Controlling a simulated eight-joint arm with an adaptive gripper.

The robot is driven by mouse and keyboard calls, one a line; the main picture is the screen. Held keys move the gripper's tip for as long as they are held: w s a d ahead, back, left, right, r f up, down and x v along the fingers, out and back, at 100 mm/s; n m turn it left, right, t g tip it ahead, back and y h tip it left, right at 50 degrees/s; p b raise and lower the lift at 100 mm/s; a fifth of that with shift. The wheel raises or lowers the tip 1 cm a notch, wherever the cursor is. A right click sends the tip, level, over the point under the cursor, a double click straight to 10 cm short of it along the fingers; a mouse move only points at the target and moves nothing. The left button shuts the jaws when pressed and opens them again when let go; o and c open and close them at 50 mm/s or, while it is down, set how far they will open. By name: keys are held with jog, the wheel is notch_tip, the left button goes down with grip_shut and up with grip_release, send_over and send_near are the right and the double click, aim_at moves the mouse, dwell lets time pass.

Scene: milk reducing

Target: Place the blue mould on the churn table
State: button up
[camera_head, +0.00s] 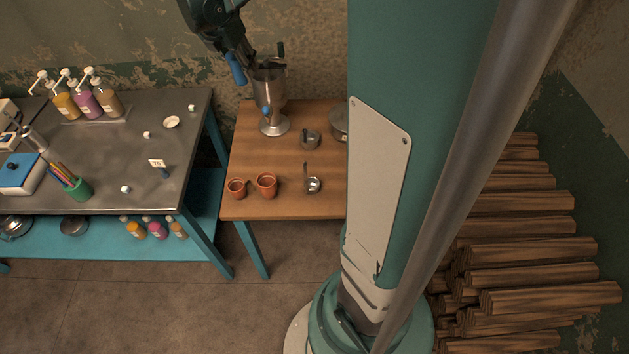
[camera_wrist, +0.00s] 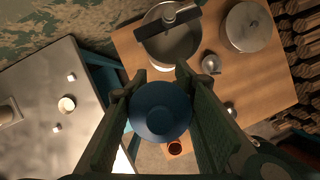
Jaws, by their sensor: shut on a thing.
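The blue mould (camera_wrist: 160,112) is round and bowl-like in the wrist view, between my two fingers. In the head view the mould (camera_head: 237,69) shows as a blue shape at the end of my arm. My gripper (camera_wrist: 160,82) is shut on it and holds it in the air. The churn table (camera_head: 250,155) is a brown wooden table; it also shows in the wrist view (camera_wrist: 275,85). The mould is high, near the upper left of the metal churn (camera_head: 270,97), which stands at the table's back left. The churn (camera_wrist: 168,45) is ahead of the mould in the wrist view.
On the wooden table stand a small metal pot (camera_head: 310,139), a larger pot (camera_head: 339,122) partly hidden by my column, two terracotta cups (camera_head: 266,185) and a metal cup (camera_head: 314,185). Bare wood lies at the left and middle. A metal-topped table (camera_head: 110,170) stands left.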

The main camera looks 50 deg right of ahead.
jog(key=s+d+m+b, duration=0.2)
jog(key=s+d, duration=0.8)
jog(key=s, duration=0.5)
jog(key=m+g+b, duration=0.1)
send_over(338, 154)
jog(key=a, duration=0.2)
notch_tip(338, 154, down, 4)
notch_tip(338, 154, down, 14)
jog(key=shift+f, duration=0.1)
jog(key=shift+f+b, duration=0.85)
jog(key=shift+f, duration=2.05)
jog(key=shift+f+b, duration=0.6)
jog(key=shift+f, duration=1.45)
